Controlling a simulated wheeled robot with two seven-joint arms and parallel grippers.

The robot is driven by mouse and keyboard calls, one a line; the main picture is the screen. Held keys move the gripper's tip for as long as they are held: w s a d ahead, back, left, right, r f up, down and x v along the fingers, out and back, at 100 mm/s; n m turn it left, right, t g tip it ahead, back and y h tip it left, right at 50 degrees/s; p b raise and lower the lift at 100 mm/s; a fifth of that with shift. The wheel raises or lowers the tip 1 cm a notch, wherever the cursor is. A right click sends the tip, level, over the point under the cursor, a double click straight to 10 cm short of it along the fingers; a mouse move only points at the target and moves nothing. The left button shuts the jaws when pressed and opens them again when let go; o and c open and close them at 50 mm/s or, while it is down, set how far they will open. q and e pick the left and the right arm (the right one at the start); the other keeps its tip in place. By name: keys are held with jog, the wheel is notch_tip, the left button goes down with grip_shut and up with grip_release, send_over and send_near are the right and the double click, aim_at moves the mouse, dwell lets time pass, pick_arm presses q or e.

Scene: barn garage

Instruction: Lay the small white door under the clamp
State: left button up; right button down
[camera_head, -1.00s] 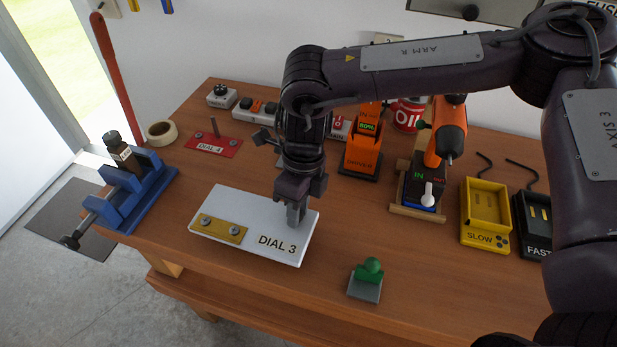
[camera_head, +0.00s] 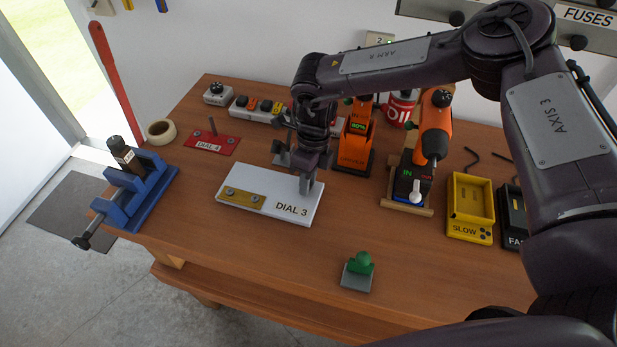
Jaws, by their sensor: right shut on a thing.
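The small white door (camera_head: 262,207), a flat white panel marked DIAL 3 with a brass hinge strip (camera_head: 244,198) at its left, is near the middle of the wooden bench. My right gripper (camera_head: 306,186) points down and is shut on the door near its right end. Whether the door touches the bench is hard to tell. A grey metal fixture (camera_head: 281,158), perhaps the clamp, stands just behind the door, partly hidden by my right gripper and wrist. My left gripper is not in view.
A blue vise (camera_head: 146,193) holding a dark bottle-like thing stands at the left edge. A red DIAL 4 plate (camera_head: 226,146) lies behind left. Orange drivers (camera_head: 435,128) and a yellow SLOW tray (camera_head: 470,222) are right. A green knob (camera_head: 359,263) sits in front; the front bench is otherwise mostly clear.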

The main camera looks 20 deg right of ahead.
jog(key=c, duration=1.2)
grip_release()
jog(key=shift+r, duration=0.3)
jog(key=r+b, duration=0.1)
jog(key=r, duration=0.2)
jog(key=w+d+r+b, duration=0.1)
jog(key=r, duration=0.3)
jog(key=r+b, duration=0.1)
jog(key=r, duration=0.3)
jog(key=shift+w+d+r+b, duration=0.1)
jog(key=shift+w+d+b, duration=0.15)
jog(key=shift+w+b, duration=0.1)
